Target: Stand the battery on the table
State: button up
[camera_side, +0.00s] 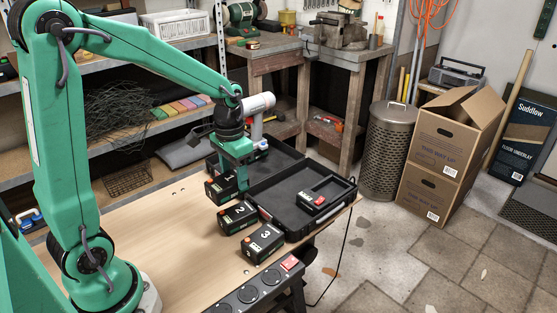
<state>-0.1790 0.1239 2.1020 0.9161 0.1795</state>
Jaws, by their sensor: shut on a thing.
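The open black case (325,222) lies right of the batteries, with a red-and-black block (313,200) in it. A black socket strip (248,293) edges the table front. The left tabletop is clear.

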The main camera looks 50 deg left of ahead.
jog(key=a+f, duration=0.2)
jog(key=a, duration=0.2)
jog(key=a+f, duration=0.2)
jog(key=a, duration=0.1)
jog(key=w+a+f, duration=0.1)
jog(key=a+f, duration=0.2)
jog(key=a, duration=0.1)
jog(key=shift+a, duration=0.35)
jog(key=shift+f, duration=2)
jog(key=o, duration=1.3)
jog(key=shift+f, duration=0.15)
